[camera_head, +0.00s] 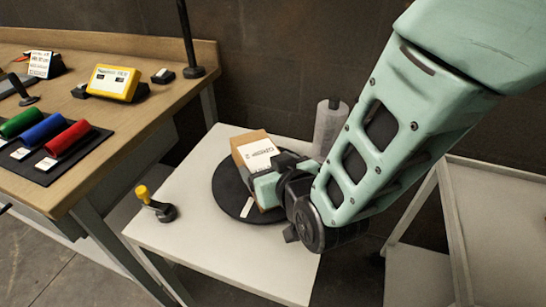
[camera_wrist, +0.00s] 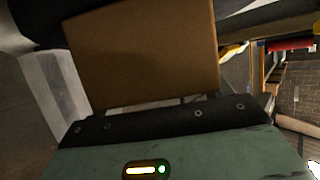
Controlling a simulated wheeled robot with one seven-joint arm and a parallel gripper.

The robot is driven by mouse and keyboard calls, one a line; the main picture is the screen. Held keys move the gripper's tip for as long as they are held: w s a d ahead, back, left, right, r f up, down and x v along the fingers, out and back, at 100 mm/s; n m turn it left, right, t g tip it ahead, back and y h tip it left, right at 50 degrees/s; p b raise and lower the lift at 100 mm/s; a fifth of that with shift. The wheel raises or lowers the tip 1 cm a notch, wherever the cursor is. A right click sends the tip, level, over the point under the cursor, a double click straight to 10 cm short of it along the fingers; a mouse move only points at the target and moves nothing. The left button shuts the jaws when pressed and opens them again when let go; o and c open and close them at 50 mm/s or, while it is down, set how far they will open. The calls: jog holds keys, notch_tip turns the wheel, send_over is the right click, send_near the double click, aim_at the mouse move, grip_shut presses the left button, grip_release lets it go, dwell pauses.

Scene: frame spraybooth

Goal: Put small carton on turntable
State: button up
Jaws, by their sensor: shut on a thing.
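The small carton (camera_head: 252,150) is brown cardboard with a white printed label on top. In the head view it is over the black round turntable (camera_head: 229,196), near its back edge. I cannot tell whether it touches the disc or is held just above it. My gripper (camera_head: 266,186) is shut on the carton from the right front side. In the wrist view the carton's plain brown face (camera_wrist: 145,55) fills the middle, right beyond my dark finger pad (camera_wrist: 165,120). The carton's lower part is partly hidden by my gripper.
The turntable sits on a white table (camera_head: 185,225). A yellow-knobbed clamp (camera_head: 155,203) stands left of it and a pale roll (camera_head: 328,130) behind it. A wooden bench (camera_head: 125,115) with coloured rollers and a yellow device is at left. A grey cart (camera_head: 490,210) is at right.

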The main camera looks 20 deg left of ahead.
jog(key=shift+f, duration=0.1)
jog(key=o, duration=1.3)
jog(key=shift+r, duration=0.2)
jog(key=p+v, duration=0.7)
jog(key=v, duration=0.5)
jog(key=shift+p, duration=0.3)
